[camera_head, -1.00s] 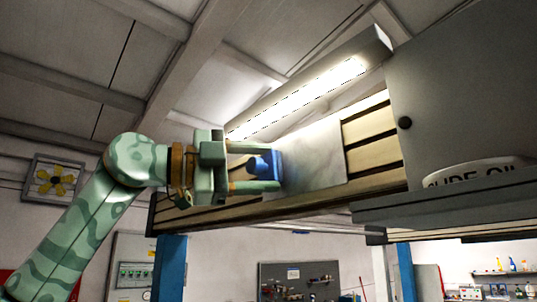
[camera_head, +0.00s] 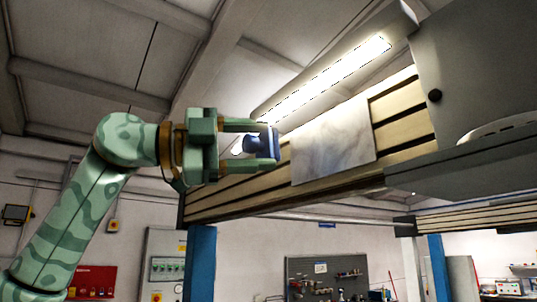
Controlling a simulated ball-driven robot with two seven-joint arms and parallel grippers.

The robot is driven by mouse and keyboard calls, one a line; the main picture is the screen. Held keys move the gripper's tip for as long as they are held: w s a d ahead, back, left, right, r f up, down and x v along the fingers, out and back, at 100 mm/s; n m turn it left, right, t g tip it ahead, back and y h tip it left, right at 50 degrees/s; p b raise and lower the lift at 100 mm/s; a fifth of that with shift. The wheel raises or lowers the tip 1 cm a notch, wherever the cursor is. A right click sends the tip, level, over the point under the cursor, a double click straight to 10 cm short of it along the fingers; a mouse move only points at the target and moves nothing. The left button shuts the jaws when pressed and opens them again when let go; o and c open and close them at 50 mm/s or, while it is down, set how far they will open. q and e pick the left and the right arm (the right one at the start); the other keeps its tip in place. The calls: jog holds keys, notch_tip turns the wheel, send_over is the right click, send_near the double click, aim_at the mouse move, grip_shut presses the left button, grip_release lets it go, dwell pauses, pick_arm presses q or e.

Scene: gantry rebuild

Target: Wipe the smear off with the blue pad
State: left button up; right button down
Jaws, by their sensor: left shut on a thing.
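My left gripper (camera_head: 268,143) is shut on the blue pad (camera_head: 258,144), which sits between its two fingers. A pale plate (camera_head: 333,148) hangs on the slatted beam, with faint grey cloudy streaks on it; I cannot tell which of these is the smear. The pad is just left of the plate's left edge in the picture, with a small gap between them. My right gripper does not show.
A lit lamp bar (camera_head: 325,82) runs along the top of the slatted beam (camera_head: 235,200). A blue post (camera_head: 200,262) stands below the beam.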

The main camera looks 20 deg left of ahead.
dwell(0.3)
pick_arm(q)
jog(key=shift+s+a+b, duration=0.4)
jog(key=shift+s+a, duration=0.6)
jog(key=shift+s, duration=0.25)
